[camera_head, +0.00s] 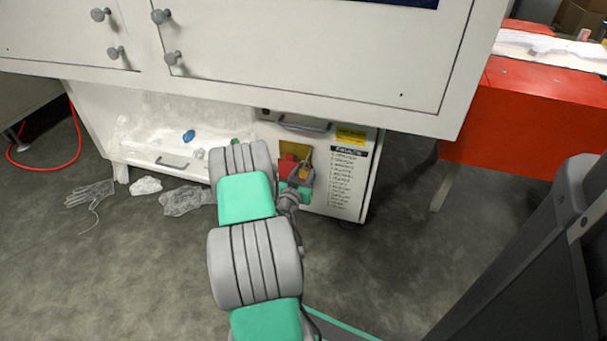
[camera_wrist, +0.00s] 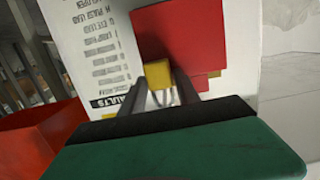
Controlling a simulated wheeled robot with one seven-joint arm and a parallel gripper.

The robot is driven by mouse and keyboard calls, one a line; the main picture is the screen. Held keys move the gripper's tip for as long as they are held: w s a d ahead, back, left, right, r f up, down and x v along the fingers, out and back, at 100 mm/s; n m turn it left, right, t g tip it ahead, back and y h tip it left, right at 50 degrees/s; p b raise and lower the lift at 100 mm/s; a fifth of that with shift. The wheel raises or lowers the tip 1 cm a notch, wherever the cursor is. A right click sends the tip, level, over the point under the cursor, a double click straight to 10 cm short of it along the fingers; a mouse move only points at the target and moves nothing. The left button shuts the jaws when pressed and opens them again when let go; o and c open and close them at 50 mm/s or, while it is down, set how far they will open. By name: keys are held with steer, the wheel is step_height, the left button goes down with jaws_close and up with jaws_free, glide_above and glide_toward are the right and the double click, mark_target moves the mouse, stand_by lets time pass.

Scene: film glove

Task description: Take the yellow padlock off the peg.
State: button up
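The yellow padlock (camera_wrist: 158,73) is in the wrist view, in front of a red panel, with its grey shackle showing toward my gripper. My gripper (camera_wrist: 160,82) has its two dark fingers apart, one on each side of the padlock. A narrow gap seems to show beside the padlock, and I cannot see firm contact. The peg cannot be made out. In the head view my gripper (camera_head: 300,175) is at the front of the white cabinet (camera_head: 355,205), before the red panel (camera_head: 287,166); the padlock is not clear there.
A label list (camera_head: 342,178) is on the cabinet to the right. A white overhead cupboard (camera_head: 300,50) hangs close above. A red bench (camera_head: 530,120) stands right; floor between is clear.

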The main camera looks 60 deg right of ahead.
jaws_close()
stand_by(0.8)
